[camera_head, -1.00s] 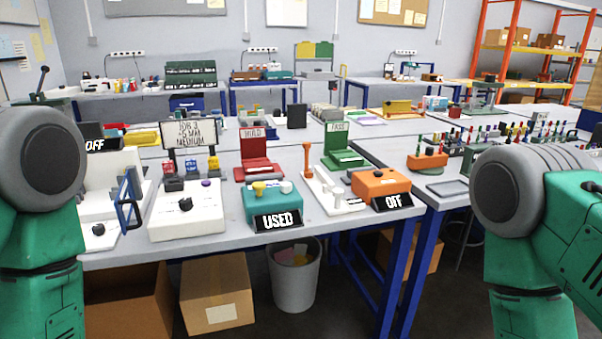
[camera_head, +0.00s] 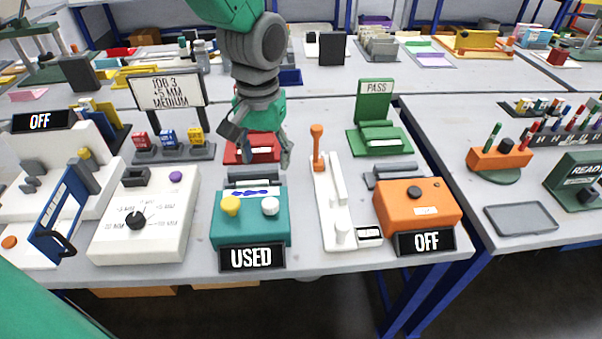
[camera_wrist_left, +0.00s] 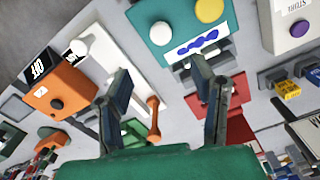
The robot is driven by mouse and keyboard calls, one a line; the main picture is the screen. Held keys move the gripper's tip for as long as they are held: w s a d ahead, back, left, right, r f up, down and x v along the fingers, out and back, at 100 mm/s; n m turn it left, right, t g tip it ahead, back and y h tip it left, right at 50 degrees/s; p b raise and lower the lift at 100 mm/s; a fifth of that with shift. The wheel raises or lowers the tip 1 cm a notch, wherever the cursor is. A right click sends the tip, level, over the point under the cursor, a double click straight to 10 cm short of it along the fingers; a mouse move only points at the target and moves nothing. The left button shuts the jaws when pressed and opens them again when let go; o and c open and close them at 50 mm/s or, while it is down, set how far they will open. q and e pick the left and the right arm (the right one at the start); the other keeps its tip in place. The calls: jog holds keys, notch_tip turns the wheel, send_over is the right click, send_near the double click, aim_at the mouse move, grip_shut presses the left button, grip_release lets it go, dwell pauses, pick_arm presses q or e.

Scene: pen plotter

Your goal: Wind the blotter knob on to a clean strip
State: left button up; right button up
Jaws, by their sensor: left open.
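The teal blotter box (camera_head: 249,228) stands at the bench's front edge, with a yellow knob (camera_head: 230,206) at its left and a white knob (camera_head: 270,206) at its right. A pale strip with blue scribbles (camera_head: 250,192) shows across its top, and the sign in front reads USED (camera_head: 251,258). My left gripper (camera_head: 260,148) is open and empty, pointing down above and behind the box, in front of the red tray. In the left wrist view the box (camera_wrist_left: 185,12), yellow knob (camera_wrist_left: 209,10) and white knob (camera_wrist_left: 160,33) lie beyond the open fingers (camera_wrist_left: 162,72). My right gripper is out of view.
A white dial box (camera_head: 148,225) stands left of the blotter. On the right are an orange upright handle (camera_head: 318,145) on a white base and an orange box (camera_head: 418,205) with an OFF sign (camera_head: 426,242). A green PASS stand (camera_head: 378,138) is behind.

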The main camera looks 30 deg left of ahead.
aim_at(270, 202)
pick_arm(q)
notch_tip(270, 202, down, 12)
jog(key=shift+s+a+f+b, duration=0.1)
jog(key=shift+a+f+b, duration=0.05)
jog(key=shift+b, duration=0.65)
jog(key=shift+f, duration=0.65)
jog(key=c, duration=1.1)
